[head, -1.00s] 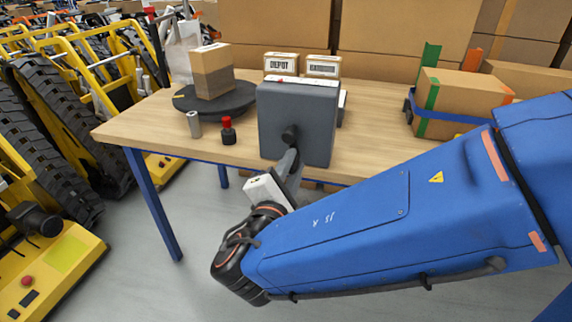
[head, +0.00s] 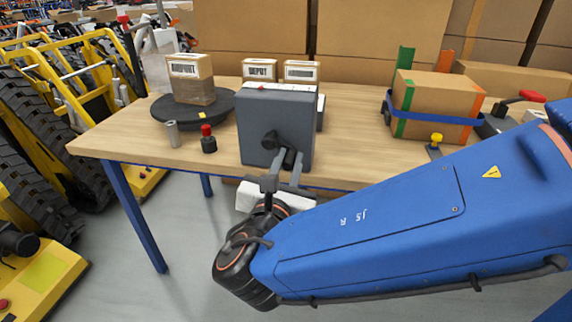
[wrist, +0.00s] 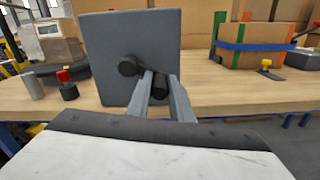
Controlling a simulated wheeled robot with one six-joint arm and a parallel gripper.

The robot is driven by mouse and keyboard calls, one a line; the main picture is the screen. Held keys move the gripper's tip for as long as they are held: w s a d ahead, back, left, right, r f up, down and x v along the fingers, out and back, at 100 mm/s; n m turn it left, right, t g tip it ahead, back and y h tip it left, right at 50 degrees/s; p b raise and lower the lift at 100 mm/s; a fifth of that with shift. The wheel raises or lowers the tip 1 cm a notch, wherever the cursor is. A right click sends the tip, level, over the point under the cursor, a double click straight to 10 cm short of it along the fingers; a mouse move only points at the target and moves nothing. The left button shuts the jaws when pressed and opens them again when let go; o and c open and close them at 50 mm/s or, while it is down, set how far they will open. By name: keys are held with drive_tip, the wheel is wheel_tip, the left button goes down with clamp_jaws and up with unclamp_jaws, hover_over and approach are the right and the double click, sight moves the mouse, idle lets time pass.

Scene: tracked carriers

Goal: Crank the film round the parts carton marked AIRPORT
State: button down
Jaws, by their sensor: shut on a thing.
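A parts carton (head: 190,66) stands upright on a round black turntable (head: 228,105) at the table's back left. Its label faces me but is too small to read surely. A darker, see-through band of film (head: 195,94) lies round its lower part. A grey upright housing (head: 258,112) stands at the table's front edge, with a crank hub (head: 270,140) on its near face. My gripper (head: 284,168) is shut on the dark crank handle (wrist: 160,86), which sits to the lower right of the hub. The carton also shows in the wrist view (wrist: 60,48).
A grey cylinder (head: 172,134) and a red-topped black knob (head: 208,138) stand left of the housing. Two small labelled cartons (head: 259,70) stand behind it. A strapped carton (head: 440,95) and a yellow knob (head: 436,139) are at the right. Yellow tracked machines crowd the left.

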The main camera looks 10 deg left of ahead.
drive_tip(key=shift+d+r+n, duration=0.15)
drive_tip(key=shift+r+n, duration=0.05)
drive_tip(key=shift+n, duration=0.3)
drive_tip(key=shift+r, duration=0.1)
drive_tip(key=c, duration=1.9)
unclamp_jaws()
drive_tip(key=shift+o, duration=0.2)
drive_tip(key=s+a, duration=0.1)
drive_tip(key=s, duration=1.6)
drive_tip(key=shift+s+a, duration=0.15)
